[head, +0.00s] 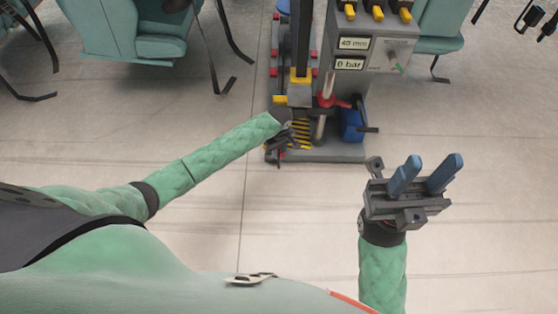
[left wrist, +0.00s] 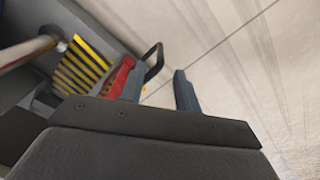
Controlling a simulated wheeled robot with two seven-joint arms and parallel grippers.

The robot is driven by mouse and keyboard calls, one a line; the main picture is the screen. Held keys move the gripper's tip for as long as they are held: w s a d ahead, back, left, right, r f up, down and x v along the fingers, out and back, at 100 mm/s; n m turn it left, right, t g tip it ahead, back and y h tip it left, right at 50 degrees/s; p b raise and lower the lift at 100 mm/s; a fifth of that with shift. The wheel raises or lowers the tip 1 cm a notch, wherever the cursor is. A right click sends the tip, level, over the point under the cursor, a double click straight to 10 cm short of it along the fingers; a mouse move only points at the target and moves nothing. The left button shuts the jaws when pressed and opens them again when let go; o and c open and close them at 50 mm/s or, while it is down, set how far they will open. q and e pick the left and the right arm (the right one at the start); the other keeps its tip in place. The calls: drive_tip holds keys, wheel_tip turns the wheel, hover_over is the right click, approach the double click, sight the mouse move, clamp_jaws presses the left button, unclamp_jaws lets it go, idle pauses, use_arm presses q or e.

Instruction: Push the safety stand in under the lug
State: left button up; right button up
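My left gripper (head: 285,137) is low at the front left of the grey lifting machine, beside a yellow-and-black striped patch (head: 300,132) on its base. In the left wrist view its two fingers (left wrist: 157,82) stand apart. A red piece with a black loop handle (left wrist: 152,62), which looks like the safety stand, lies beyond the fingers, close to the left one; I cannot tell whether they touch. The striped patch (left wrist: 84,66) is to its left. I cannot pick out the lug with certainty; yellow parts (head: 300,76) sit on the column above. My right gripper (head: 433,162) is open and empty.
The machine's panel (head: 368,50) reads "40 mm" and "0 bar". A red lever (head: 327,101) and a blue cylinder (head: 352,125) stand right of the striped patch. Teal seats (head: 140,35) are at the back left. The floor in front is clear.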

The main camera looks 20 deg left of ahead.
sight(279, 158)
use_arm(q)
wheel_tip(279, 158, down, 8)
drive_tip(key=shift+r+b, duration=0.25)
drive_tip(key=shift+b, duration=0.8)
clamp_jaws()
